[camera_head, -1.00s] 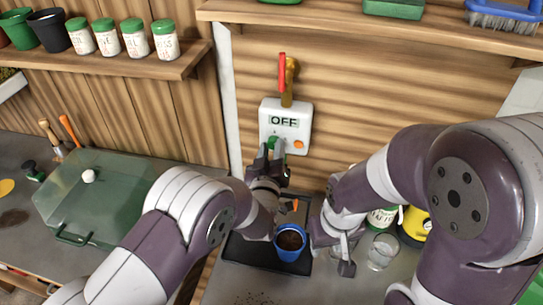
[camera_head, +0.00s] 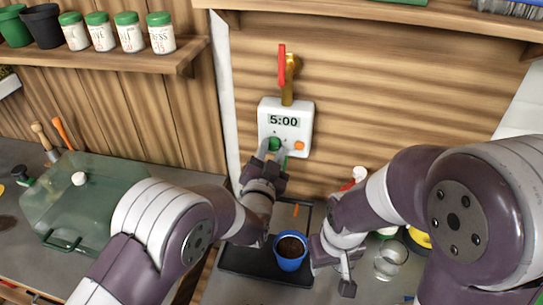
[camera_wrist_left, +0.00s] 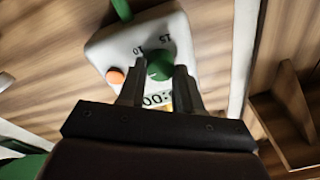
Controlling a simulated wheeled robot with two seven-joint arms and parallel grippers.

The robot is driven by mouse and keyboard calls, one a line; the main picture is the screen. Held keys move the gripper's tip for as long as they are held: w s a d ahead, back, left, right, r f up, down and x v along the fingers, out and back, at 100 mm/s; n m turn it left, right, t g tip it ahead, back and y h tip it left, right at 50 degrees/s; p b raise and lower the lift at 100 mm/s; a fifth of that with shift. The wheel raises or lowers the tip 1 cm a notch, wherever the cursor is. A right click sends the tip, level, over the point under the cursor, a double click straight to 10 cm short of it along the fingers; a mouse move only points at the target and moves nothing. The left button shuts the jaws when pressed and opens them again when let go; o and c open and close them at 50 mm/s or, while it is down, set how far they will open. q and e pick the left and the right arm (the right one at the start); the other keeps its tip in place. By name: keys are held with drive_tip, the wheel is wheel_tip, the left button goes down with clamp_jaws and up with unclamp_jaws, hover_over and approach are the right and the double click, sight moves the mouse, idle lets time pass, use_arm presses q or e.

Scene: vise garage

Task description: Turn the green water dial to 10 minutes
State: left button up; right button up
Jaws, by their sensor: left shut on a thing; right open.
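The white water timer (camera_head: 286,112) is on the wooden wall, and its display reads 5:00. Its green dial (camera_head: 274,143) is at the lower left of its face, beside an orange button (camera_head: 299,146). My left gripper (camera_head: 272,152) is at the timer, shut on the green dial. In the left wrist view the green dial (camera_wrist_left: 160,65) sits between the two fingers (camera_wrist_left: 157,80), with marks printed around it. My right gripper (camera_head: 346,275) is open and empty, low over the counter beside the blue pot.
A blue pot (camera_head: 291,250) with soil stands on a black tray (camera_head: 240,262) below the timer. A clear glass (camera_head: 390,262) stands at right. A red-handled brass valve (camera_head: 284,75) is above the timer. A green translucent box (camera_head: 75,210) is at left.

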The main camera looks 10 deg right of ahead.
use_arm(q)
drive_tip(key=m, duration=0.2)
drive_tip(key=m+b, duration=0.1)
drive_tip(key=m, duration=0.1)
drive_tip(key=f+m, duration=0.1)
drive_tip(key=m, duration=0.1)
drive_tip(key=shift+g+h+b, duration=0.4)
drive_tip(key=m+b, duration=0.1)
drive_tip(key=m, duration=0.4)
drive_tip(key=shift+a+r, duration=0.1)
drive_tip(key=shift+m, duration=0.4)
drive_tip(key=o, duration=1)
drive_tip(key=shift+r, duration=0.1)
drive_tip(key=shift+o, duration=0.2)
drive_tip(key=shift+r, duration=0.1)
